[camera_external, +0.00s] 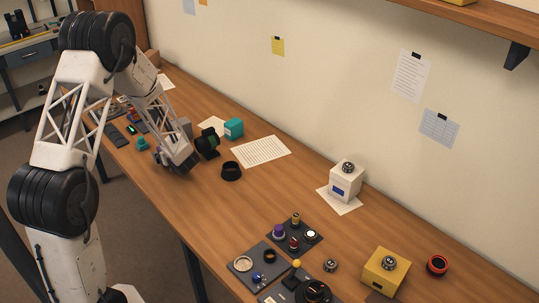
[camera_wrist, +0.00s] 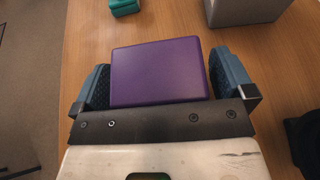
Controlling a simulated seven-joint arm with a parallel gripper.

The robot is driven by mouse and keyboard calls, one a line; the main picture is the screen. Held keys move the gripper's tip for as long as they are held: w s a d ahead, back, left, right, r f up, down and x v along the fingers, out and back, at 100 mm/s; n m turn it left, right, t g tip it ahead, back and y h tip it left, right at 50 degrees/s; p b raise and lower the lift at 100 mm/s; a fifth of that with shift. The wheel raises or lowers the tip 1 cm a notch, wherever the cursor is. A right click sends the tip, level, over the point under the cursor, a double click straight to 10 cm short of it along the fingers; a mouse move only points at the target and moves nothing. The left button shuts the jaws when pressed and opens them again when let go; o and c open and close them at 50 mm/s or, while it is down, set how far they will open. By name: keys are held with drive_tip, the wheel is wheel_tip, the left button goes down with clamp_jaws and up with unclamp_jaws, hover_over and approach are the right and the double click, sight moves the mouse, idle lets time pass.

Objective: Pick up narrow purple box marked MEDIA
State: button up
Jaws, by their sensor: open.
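The purple box (camera_wrist: 158,72) shows a plain purple face in the wrist view, and no MEDIA marking is visible on it. It lies between the two blue-grey fingers of my gripper (camera_wrist: 161,78), with one finger on its left and one on its right. The fingers are open, with a narrow gap visible at the right; contact at the left is hard to tell. In the external view my gripper (camera_external: 181,163) is low over the left part of the table, and I cannot make out the purple box there.
In the wrist view a grey box (camera_wrist: 245,9) stands beyond at the right, a teal object (camera_wrist: 125,6) beyond at the left.

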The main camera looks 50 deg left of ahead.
drive_tip(key=c, duration=1.1)
drive_tip(key=shift+o, duration=0.2)
drive_tip(key=shift+r, duration=0.15)
drive_tip(key=shift+r, duration=0.75)
wheel_tip(320, 180, up, 2)
drive_tip(key=s+d, duration=0.3)
drive_tip(key=s, duration=0.1)
drive_tip(key=s+d, duration=0.3)
drive_tip(key=d, duration=0.1)
drive_tip(key=s+d+r, duration=0.1)
drive_tip(key=s+d, duration=0.3)
drive_tip(key=shift+s+r, duration=0.1)
drive_tip(key=shift+s, duration=0.2)
